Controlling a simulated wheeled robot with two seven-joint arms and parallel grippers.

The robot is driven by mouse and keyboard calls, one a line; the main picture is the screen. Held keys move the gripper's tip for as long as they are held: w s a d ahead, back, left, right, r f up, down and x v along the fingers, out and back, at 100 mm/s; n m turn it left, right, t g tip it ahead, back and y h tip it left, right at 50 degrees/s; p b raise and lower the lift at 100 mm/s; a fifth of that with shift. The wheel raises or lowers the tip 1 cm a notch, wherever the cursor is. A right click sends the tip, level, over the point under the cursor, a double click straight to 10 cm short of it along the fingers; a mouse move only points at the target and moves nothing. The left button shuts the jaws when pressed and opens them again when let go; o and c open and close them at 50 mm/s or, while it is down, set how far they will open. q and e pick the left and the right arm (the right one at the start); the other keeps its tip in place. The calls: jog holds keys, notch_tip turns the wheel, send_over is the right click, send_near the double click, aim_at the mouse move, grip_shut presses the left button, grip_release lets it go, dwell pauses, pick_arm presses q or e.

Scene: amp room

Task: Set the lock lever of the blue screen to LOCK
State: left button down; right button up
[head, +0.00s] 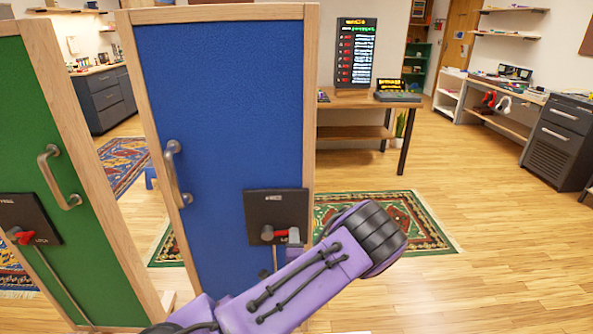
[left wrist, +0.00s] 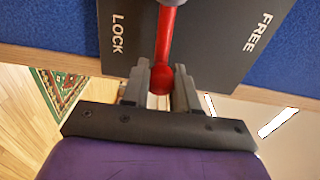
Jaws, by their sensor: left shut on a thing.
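The blue screen (head: 225,100) stands upright in a wooden frame. Its dark lock plate (head: 262,203) is at the lower right of the panel. The lock lever (head: 281,234) is red with a grey hub and points right in the head view. In the left wrist view the lever (left wrist: 165,40) lies between the words LOCK and FREE, on neither word. My left gripper (left wrist: 160,88) is shut on the lever's red knobbed end, one finger on each side. In the head view my purple arm hides most of this gripper. My right gripper is not in view.
A green screen (head: 85,170) with its own handle and red lever stands close on the left. A wooden table (head: 350,131) with a display board stands behind. Patterned rugs lie on the wooden floor (head: 500,240), which is clear to the right.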

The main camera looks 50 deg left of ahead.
pick_arm(q)
jog(key=c, duration=0.9)
grip_release()
jog(key=shift+s+a, duration=0.2)
jog(key=shift+s, duration=0.05)
jog(key=shift+o, duration=0.2)
jog(key=shift+w+d, duration=0.1)
jog(key=shift+d+f, duration=0.1)
jog(key=shift+d, duration=0.05)
jog(key=b+v, duration=0.1)
jog(key=v, duration=0.9)
